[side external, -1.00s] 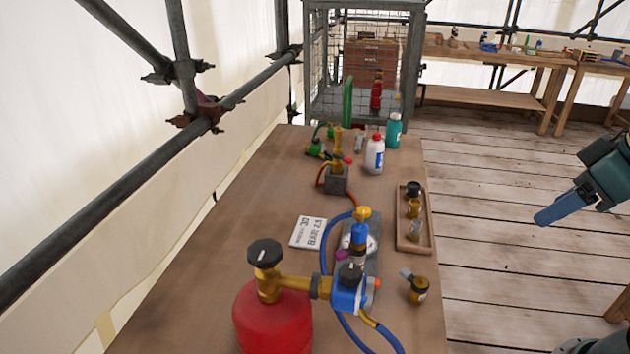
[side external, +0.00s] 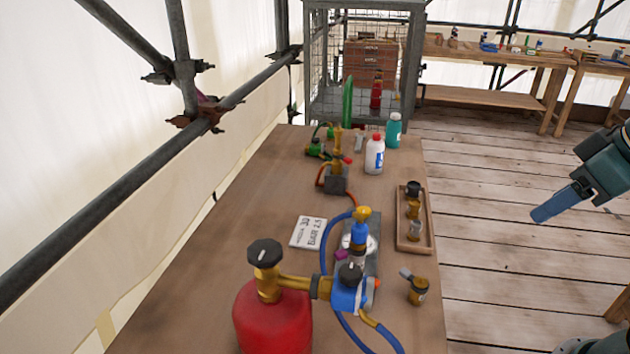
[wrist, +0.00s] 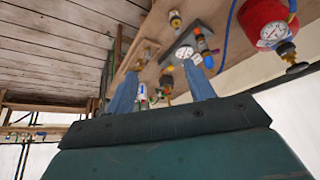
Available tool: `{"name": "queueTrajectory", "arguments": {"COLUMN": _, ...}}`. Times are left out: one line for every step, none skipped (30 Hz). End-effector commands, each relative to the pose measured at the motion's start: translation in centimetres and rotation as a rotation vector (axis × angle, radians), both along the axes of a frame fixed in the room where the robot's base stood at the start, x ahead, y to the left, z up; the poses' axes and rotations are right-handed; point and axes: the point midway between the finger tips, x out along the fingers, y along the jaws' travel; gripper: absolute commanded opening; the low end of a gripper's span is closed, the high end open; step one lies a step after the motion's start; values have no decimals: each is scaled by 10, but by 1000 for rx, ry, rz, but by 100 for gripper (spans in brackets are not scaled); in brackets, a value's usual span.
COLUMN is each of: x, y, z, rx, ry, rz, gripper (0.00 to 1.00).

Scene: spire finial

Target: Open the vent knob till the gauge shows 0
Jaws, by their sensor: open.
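A red cylinder (side external: 272,318) with a black knob (side external: 265,253) stands at the table's near end. A brass pipe joins it to a blue regulator (side external: 347,296) with another black knob (side external: 350,273). I cannot tell which knob is the vent knob. A torch with a blue body (side external: 359,234) stands on a grey plate beside a white dial. In the wrist view, a round gauge (wrist: 273,33) shows by the red cylinder and another gauge (wrist: 184,52) by the plate; their readings are too small. My gripper (wrist: 161,84) is open and empty, right of the table, apart from everything.
A wooden tray (side external: 428,248) with brass fittings lies along the table's right edge, with a loose brass fitting (side external: 418,291) nearer. A blue hose (side external: 325,262) loops around the plate. A card (side external: 308,232) lies left of it. Bottles (side external: 375,155) stand farther back.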

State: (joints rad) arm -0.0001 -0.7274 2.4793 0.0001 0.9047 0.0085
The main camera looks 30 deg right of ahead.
Motion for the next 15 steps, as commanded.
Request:
{"name": "queueTrajectory", "arguments": {"x": 4, "y": 0, "z": 2, "rx": 2, "ry": 8, "rz": -4, "gripper": 53}}
{"name": "queueTrajectory", "arguments": {"x": 7, "y": 0, "z": 4, "rx": 4, "ry": 11, "rz": -8, "gripper": 53}}
{"name": "queueTrajectory", "arguments": {"x": 11, "y": 0, "z": 6, "rx": 7, "ry": 18, "rz": -12, "gripper": 53}}
{"name": "queueTrajectory", "arguments": {"x": 15, "y": 0, "z": 8, "rx": 9, "ry": 23, "rz": -18, "gripper": 53}}
{"name": "queueTrajectory", "arguments": {"x": 19, "y": 0, "z": 11, "rx": 12, "ry": 29, "rz": -23, "gripper": 53}}
{"name": "queueTrajectory", "arguments": {"x": 25, "y": 0, "z": 13, "rx": 16, "ry": 38, "rz": -31, "gripper": 53}}
{"name": "queueTrajectory", "arguments": {"x": 30, "y": 0, "z": 16, "rx": 19, "ry": 44, "rz": -37, "gripper": 53}}
{"name": "queueTrajectory", "arguments": {"x": 35, "y": 0, "z": 18, "rx": 22, "ry": 51, "rz": -44, "gripper": 53}}
{"name": "queueTrajectory", "arguments": {"x": 43, "y": 0, "z": 21, "rx": 27, "ry": 61, "rz": -54, "gripper": 53}}
{"name": "queueTrajectory", "arguments": {"x": 49, "y": 0, "z": 24, "rx": 30, "ry": 68, "rz": -61, "gripper": 53}}
{"name": "queueTrajectory", "arguments": {"x": 55, "y": 0, "z": 25, "rx": 33, "ry": 77, "rz": -67, "gripper": 53}}
{"name": "queueTrajectory", "arguments": {"x": 63, "y": 0, "z": 28, "rx": 37, "ry": 88, "rz": -78, "gripper": 53}}
{"name": "queueTrajectory", "arguments": {"x": 69, "y": 0, "z": 30, "rx": 41, "ry": 95, "rz": -86, "gripper": 53}}
{"name": "queueTrajectory", "arguments": {"x": 76, "y": 0, "z": 31, "rx": 43, "ry": 102, "rz": -94, "gripper": 53}}
{"name": "queueTrajectory", "arguments": {"x": 84, "y": 0, "z": 33, "rx": 47, "ry": 112, "rz": -103, "gripper": 53}}
